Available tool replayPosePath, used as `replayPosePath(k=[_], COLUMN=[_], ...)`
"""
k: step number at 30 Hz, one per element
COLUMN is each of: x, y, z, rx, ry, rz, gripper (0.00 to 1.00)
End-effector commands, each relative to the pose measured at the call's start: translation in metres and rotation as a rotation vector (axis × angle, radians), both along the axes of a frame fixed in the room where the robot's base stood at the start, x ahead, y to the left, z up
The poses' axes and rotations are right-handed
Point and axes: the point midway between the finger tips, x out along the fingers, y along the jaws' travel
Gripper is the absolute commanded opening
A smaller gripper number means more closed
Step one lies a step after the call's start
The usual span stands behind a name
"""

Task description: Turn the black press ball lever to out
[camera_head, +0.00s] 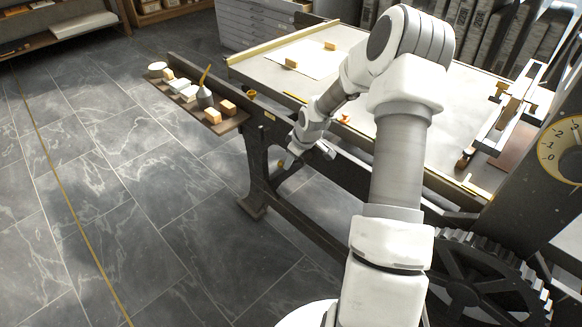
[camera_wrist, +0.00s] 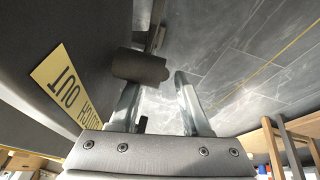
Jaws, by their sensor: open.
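A dark, rounded lever end (camera_wrist: 140,68) on a dark rod shows in the wrist view, left of the middle. I take it as the press lever. My gripper (camera_wrist: 157,85) is open, its two metal fingers pointing up the picture. The lever end overlaps the left finger's tip; the right finger stands apart from it. I cannot tell if the left finger touches it. A yellow label (camera_wrist: 62,85) beside it reads OUT and another, partly hidden word. In the head view my gripper (camera_head: 312,154) is low beside the press's side frame; the lever cannot be made out there.
The press bed (camera_head: 290,75) with paper and blocks lies behind my arm. A side shelf (camera_head: 235,122) with small blocks and a bottle sticks out left of my gripper. A large gear (camera_head: 470,290) and a numbered dial (camera_head: 560,150) are at right. The floor at left is clear.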

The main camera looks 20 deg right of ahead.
Motion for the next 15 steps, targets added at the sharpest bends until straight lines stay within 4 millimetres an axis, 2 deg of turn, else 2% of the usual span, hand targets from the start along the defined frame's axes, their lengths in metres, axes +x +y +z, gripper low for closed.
replayPosePath(k=[1,6,15], x=[0.004,0.009,0.011], y=[0.001,0.001,0.001], z=[-0.010,-0.022,-0.023], rx=[0.001,0.000,0.000], ry=[0.000,0.000,-0.001], rz=[0.000,-0.001,0.000], gripper=[0.47,0.47,0.47])
